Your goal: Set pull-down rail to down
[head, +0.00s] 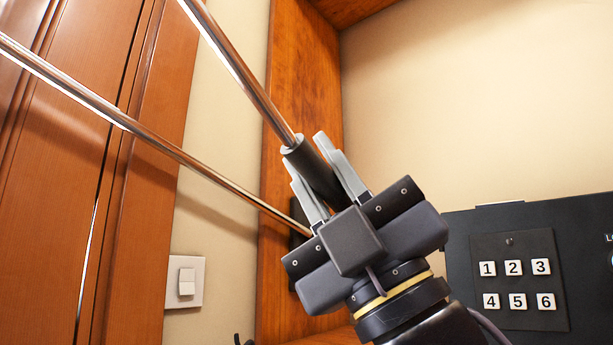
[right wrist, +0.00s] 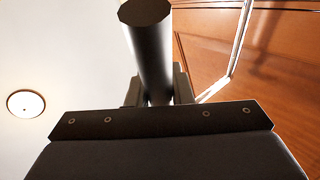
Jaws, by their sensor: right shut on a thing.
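The pull-down rail shows in the head view as a chrome rod (head: 238,72) slanting down from the top left to a dark cylindrical handle (head: 303,160). My right gripper (head: 325,165) is shut on this handle, one grey finger on each side of it. In the right wrist view the dark handle (right wrist: 150,55) rises between the fingers, its end facing the camera. The lower part of the handle is hidden by the gripper in the head view. My left gripper is not in view.
A second chrome rod (head: 120,120) crosses from the left and ends behind my right gripper. Wooden closet panels (head: 85,190) stand at left, with a light switch (head: 186,281) on the wall. A black keypad safe (head: 590,240) stands at the lower right. A ceiling lamp (right wrist: 25,104) shows in the wrist view.

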